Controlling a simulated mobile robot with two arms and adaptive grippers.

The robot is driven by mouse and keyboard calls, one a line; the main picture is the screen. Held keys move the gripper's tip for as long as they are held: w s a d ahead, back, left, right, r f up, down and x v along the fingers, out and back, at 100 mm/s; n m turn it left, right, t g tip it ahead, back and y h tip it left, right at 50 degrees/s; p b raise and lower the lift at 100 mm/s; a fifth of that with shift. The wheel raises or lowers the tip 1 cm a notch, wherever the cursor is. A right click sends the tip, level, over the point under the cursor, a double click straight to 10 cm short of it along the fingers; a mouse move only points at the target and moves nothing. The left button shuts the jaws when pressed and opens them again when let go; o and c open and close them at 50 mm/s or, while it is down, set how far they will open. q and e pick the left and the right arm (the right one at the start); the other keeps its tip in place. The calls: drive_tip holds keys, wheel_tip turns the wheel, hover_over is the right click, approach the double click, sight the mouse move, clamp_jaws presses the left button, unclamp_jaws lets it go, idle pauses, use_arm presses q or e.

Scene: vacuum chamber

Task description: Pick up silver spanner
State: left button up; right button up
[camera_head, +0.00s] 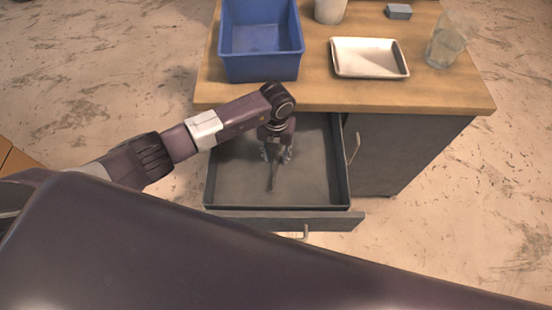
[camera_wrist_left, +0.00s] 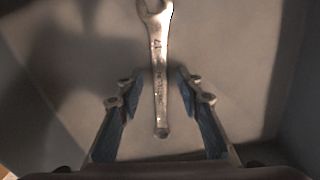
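The silver spanner (camera_wrist_left: 159,75) lies in the open drawer (camera_head: 315,185), on its grey bottom. In the head view the spanner (camera_head: 272,180) shows below my left gripper (camera_head: 275,154), which reaches down into the drawer and hides part of it. In the left wrist view my left gripper (camera_wrist_left: 156,90) is open, with one finger on each side of the spanner's shaft and a gap on both sides. The open-jaw head points to the top of that view. My right gripper is not in view.
A blue bin (camera_head: 262,65), a white tray (camera_head: 370,72), a glass (camera_head: 450,42), a white cup (camera_head: 330,10) and a small grey-blue block (camera_head: 398,11) stand on the wooden tabletop (camera_head: 320,92) behind the drawer. The drawer walls surround my left gripper.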

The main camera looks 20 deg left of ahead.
use_arm(q)
clamp_jaws()
